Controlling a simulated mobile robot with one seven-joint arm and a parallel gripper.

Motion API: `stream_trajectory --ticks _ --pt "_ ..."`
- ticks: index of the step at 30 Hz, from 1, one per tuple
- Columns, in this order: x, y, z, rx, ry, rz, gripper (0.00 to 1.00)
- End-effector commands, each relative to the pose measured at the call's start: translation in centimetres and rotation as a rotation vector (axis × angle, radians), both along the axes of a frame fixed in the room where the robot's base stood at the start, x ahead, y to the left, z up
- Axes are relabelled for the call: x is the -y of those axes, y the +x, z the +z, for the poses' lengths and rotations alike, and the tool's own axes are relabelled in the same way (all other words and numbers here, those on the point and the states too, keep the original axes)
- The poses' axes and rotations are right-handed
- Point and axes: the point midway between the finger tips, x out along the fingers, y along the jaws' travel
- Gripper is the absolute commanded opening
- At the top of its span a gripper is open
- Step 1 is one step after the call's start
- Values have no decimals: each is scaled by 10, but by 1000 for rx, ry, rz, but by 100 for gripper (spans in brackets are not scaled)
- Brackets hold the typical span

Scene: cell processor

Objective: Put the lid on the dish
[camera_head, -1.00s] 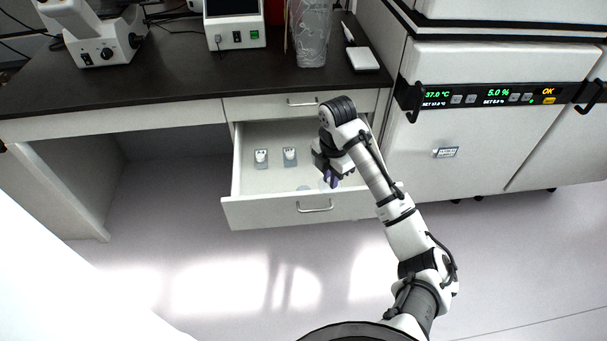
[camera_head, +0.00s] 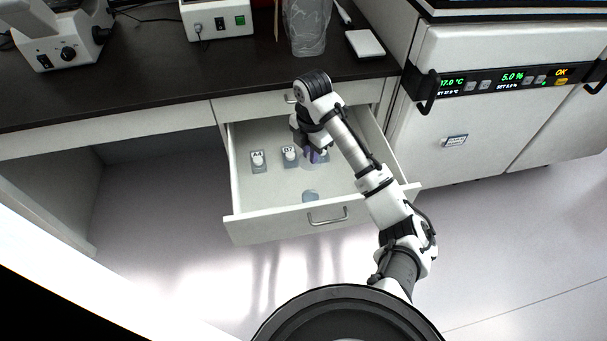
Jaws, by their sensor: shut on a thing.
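Another small clear round disc, which looks like the dish (camera_head: 311,195), lies on the drawer floor near the front wall. The held piece is behind this disc in the picture and apart from it. I cannot tell how high the held piece is above the floor.
The open drawer (camera_head: 275,226) also holds white-capped items on grey labels, A4 (camera_head: 258,161) and B7 (camera_head: 290,155). The drawer's front left floor is clear. The dark counter (camera_head: 150,75) stands behind, and the white incubator (camera_head: 500,130) is to the right.

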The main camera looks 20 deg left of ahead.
Motion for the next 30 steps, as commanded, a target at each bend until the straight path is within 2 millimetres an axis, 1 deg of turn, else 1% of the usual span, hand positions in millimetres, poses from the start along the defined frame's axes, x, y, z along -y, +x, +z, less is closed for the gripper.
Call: stream_trajectory --ticks 1,6,9,10,12,14,26,30 --pt "0 -1 -31 -5 0 0 0" --pt "1 -1 -86 -5 -2 -1 0" --pt "1 -1 -109 -4 -1 0 0" --pt "1 -1 -114 -3 -2 0 0" --pt "1 -1 -121 -1 0 0 0" --pt "1 -1 -123 -1 0 1 0" --pt "0 0 -122 -3 -4 1 0" --pt "1 0 -132 -4 -5 0 0"
